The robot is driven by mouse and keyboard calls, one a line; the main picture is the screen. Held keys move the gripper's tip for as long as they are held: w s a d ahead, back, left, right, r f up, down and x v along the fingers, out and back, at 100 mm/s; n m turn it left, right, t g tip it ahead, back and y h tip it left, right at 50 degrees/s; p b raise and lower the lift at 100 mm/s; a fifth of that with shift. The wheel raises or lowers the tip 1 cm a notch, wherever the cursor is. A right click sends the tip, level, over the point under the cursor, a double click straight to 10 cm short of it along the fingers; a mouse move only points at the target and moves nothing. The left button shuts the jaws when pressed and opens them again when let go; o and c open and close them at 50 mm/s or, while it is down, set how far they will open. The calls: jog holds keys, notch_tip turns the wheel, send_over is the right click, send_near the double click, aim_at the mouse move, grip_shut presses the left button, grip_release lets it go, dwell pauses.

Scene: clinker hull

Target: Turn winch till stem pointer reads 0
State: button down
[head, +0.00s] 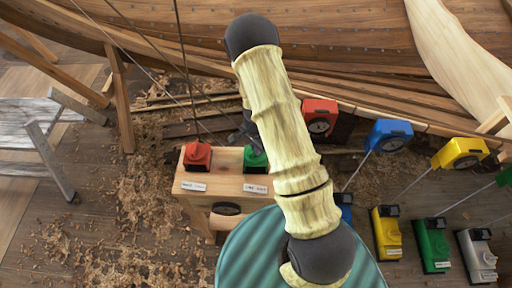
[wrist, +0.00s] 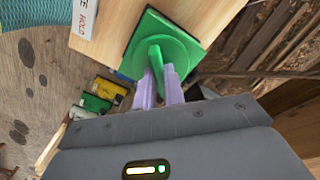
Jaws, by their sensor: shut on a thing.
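A green winch (head: 255,160) stands on a wooden bench (head: 228,165), partly hidden by my arm in the head view. In the wrist view its green square base (wrist: 183,45) carries an upright green handle (wrist: 156,57). My gripper (wrist: 160,80) has its two pale purple fingers around this handle, shut on it. A red winch (head: 197,155) stands to the left on the same bench. A red dial box (head: 320,112) is by the hull; its pointer is too small to read. I cannot tell which dial is the stem one.
A blue dial box (head: 389,132) and a yellow one (head: 460,152) stand to the right on thin rods. Yellow (head: 386,232), green (head: 432,245) and grey (head: 477,255) units line the floor. The wooden hull (head: 340,40) spans the back. A grey trestle (head: 45,130) is left.

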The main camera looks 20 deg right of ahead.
jog(key=shift+m, duration=0.3)
jog(key=m, duration=0.3)
jog(key=shift+a+m+p, duration=0.1)
jog(key=shift+m+p, duration=0.35)
jog(key=shift+m, duration=1.35)
jog(key=c, duration=1.5)
grip_release()
notch_tip(320, 180, up, 18)
jog(key=shift+f+b, duration=0.25)
jog(key=shift+b, duration=0.25)
